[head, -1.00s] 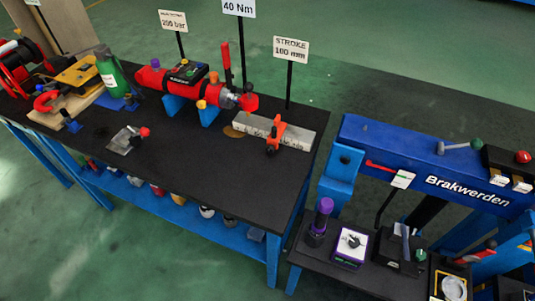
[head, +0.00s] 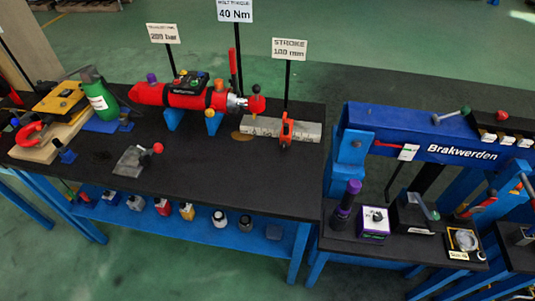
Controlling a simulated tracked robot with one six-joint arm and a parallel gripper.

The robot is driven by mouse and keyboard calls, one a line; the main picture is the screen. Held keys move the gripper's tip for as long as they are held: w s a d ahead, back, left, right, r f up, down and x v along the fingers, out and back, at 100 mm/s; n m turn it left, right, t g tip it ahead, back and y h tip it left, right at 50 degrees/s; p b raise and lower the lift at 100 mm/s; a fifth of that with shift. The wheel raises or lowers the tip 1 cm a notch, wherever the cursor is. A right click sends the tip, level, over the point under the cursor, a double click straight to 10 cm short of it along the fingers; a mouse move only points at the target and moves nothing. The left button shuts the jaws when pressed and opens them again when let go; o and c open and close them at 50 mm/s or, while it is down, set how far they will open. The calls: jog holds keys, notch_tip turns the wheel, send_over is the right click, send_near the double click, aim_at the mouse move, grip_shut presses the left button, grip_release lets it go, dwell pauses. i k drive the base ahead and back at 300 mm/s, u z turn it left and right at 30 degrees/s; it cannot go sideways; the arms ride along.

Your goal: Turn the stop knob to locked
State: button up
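An orange-red stop (head: 286,127) sits across a grey scale bar (head: 260,126) on the black-topped bench (head: 215,170), below a sign reading STROKE 100 mm (head: 289,49). A small knob seems to be on the stop's front, but its lock position is too small to tell. A purple box with a white dial and dark knob (head: 376,216) stands on the lower right shelf. No label shows which of these is the stop knob. My gripper is not in view.
A red cylinder (head: 150,95) on blue supports lies left of the bar. A green bottle (head: 98,97) stands farther left. A blue beam marked Brakwerden (head: 405,145) rises at the right, above the shelf. The bench front near the bar is clear.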

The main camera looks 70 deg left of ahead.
aim_at(284, 146)
jog(key=u, duration=0.05)
jog(key=k, duration=1.2)
jog(key=u, duration=2.4)
jog(key=i, duration=0.95)
jog(key=u, duration=0.05)
